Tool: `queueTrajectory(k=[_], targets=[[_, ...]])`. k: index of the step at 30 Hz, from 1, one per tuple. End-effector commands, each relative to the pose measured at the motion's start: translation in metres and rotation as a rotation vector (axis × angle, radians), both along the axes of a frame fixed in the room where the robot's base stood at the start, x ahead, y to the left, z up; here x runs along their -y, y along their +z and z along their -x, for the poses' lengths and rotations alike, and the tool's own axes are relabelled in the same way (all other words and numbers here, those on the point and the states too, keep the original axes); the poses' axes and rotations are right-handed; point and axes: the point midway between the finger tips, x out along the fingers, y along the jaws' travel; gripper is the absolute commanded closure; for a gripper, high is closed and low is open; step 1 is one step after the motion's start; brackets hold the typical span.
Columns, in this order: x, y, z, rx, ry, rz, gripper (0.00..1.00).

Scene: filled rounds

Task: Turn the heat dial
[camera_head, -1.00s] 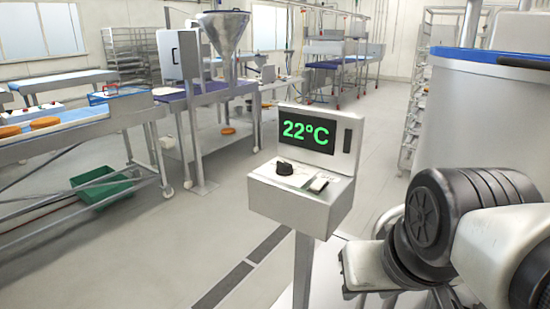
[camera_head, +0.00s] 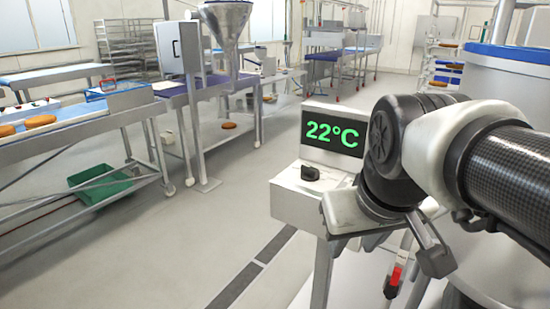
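The heat dial (camera_head: 310,173) is a small black knob on the sloped top of a grey metal control box (camera_head: 297,206). The box's display (camera_head: 333,131) reads 22°C in green. My arm reaches in from the right, and its white end part (camera_head: 345,212) overlaps the right side of the box in the picture, to the lower right of the dial. A gap shows between this part and the dial. The arm hides the right part of the box top.
A large tank with a blue rim (camera_head: 515,52) stands at the right, behind my arm. A conveyor table (camera_head: 82,135) with orange rounds is at the left, with a green crate (camera_head: 100,186) under it. The floor (camera_head: 215,250) left of the box is clear.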

Motion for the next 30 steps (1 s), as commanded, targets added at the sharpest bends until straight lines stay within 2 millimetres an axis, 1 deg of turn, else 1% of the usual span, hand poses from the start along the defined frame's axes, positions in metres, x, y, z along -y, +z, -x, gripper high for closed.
queueTrajectory(k=[1,5,8,9,11,12,14,15,17,18,21,24,25,27,30], targets=[[0.000,0.012,-0.013,-0.015,0.023,0.018,0.64],[-0.001,0.038,-0.051,-0.048,0.095,0.064,0.64],[-0.003,0.059,-0.089,-0.076,0.164,0.093,0.64],[-0.003,0.067,-0.108,-0.087,0.194,0.101,0.64],[-0.004,0.079,-0.139,-0.105,0.245,0.106,0.64],[-0.004,0.086,-0.161,-0.114,0.282,0.106,0.64],[-0.002,0.093,-0.193,-0.126,0.337,0.100,0.64],[0.000,0.096,-0.214,-0.132,0.373,0.091,0.64],[0.004,0.099,-0.245,-0.136,0.425,0.073,0.64],[0.008,0.099,-0.264,-0.134,0.456,0.059,0.64],[0.021,0.097,-0.304,-0.124,0.521,0.019,0.64],[0.035,0.093,-0.331,-0.106,0.564,-0.014,0.64],[0.039,0.092,-0.336,-0.103,0.573,-0.021,0.64],[0.045,0.089,-0.346,-0.093,0.589,-0.036,0.64],[0.050,0.086,-0.353,-0.085,0.598,-0.044,0.64]])
